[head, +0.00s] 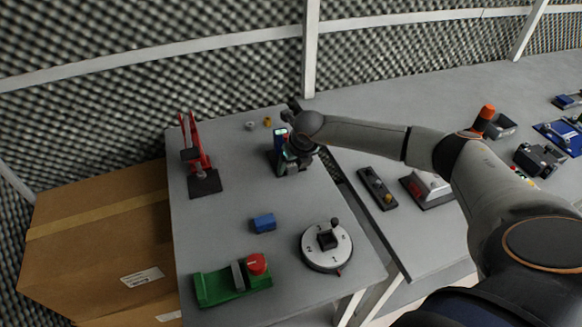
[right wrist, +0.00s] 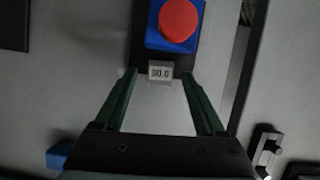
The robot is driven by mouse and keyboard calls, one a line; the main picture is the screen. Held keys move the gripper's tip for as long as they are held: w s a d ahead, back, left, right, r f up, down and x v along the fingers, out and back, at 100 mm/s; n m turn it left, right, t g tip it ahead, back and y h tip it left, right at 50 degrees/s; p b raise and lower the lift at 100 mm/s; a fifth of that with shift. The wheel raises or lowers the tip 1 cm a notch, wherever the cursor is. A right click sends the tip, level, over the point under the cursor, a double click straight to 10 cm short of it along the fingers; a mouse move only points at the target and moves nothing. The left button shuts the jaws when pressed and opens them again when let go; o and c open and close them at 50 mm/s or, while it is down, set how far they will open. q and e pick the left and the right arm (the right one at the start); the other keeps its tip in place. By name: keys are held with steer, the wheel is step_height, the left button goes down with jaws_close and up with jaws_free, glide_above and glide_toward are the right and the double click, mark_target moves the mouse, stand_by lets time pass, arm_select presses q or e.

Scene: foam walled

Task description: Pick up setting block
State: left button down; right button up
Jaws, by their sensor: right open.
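The setting block looks to be the small pale block (right wrist: 160,71) with dark digits that seem to read 30.0. In the right wrist view it sits at the near end of a dark base, just below a blue body with a red round top (right wrist: 178,20). My right gripper (right wrist: 159,78) is open, with one green finger on each side of the block and gaps between. The block is hidden there. My left gripper is out of view.
On the same grey table are a red-armed stand (head: 198,160), a blue block (head: 263,222), a round dial (head: 326,247) and a green fixture with a red knob (head: 232,284). A second table (head: 440,235) at right holds several devices. A cardboard box (head: 95,235) stands left.

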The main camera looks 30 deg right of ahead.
jaws_close()
stand_by(0.5)
